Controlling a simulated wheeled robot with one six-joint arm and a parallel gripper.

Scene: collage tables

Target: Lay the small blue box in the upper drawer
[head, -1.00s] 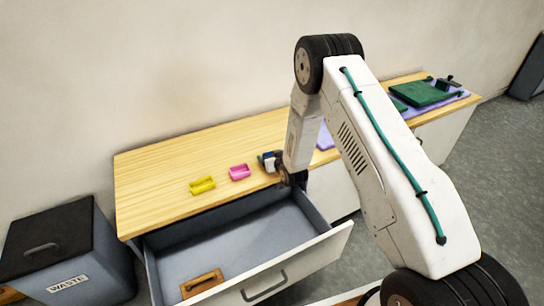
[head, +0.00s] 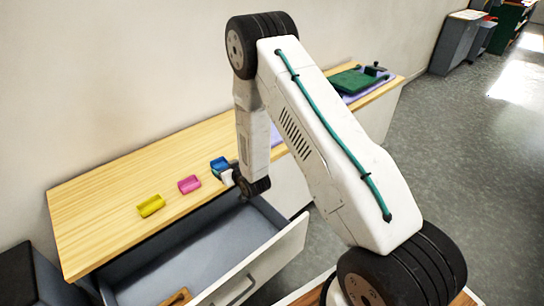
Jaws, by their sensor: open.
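The small blue box (head: 219,162) is on the wooden tabletop, near the front edge and right of a pink box. My gripper (head: 226,174) is open at the near side of the blue box, low over the table's front edge. Its fingertips are small and partly hidden, so I cannot tell whether they touch the box. The upper drawer (head: 215,250) is pulled out below the tabletop, with a grey inside and a white front. Its near left part is cut off by the picture's edge.
A pink box (head: 189,184) and a yellow box (head: 151,206) stand left of the blue box. A brown wooden object (head: 177,298) lies in the drawer's near left part. A dark green object (head: 357,82) lies at the table's right end. A grey bin (head: 30,275) stands at the left.

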